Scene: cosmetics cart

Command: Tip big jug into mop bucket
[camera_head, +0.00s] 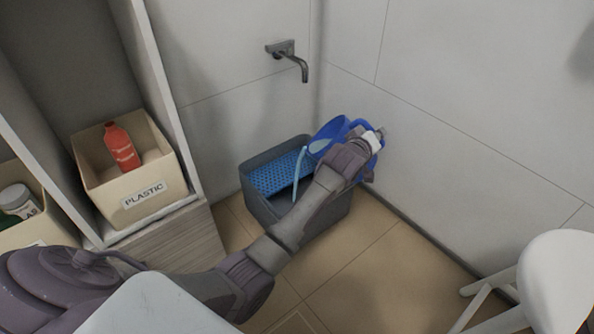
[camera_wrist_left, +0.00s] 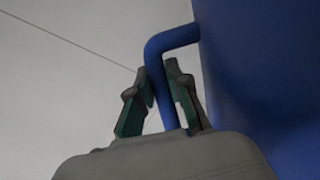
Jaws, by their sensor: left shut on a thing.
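The big blue jug (camera_head: 328,131) is tilted over the grey mop bucket (camera_head: 262,212), its mouth toward the left. A pale blue stream (camera_head: 299,174) runs from its lip down into the bucket, beside the blue perforated wringer (camera_head: 274,176). My left gripper (camera_head: 371,140) is shut on the jug's handle. The left wrist view shows the fingers (camera_wrist_left: 162,88) around the blue handle (camera_wrist_left: 172,38), with the jug's body (camera_wrist_left: 262,70) at the right. My left forearm hides part of the bucket. My right gripper is not in view.
A tap (camera_head: 292,62) sticks out of the wall above the bucket. Shelves at the left hold a bin labelled PLASTIC (camera_head: 146,195) with a red bottle (camera_head: 121,147) in it. A white stool (camera_head: 556,280) stands at the lower right. The tiled floor between is clear.

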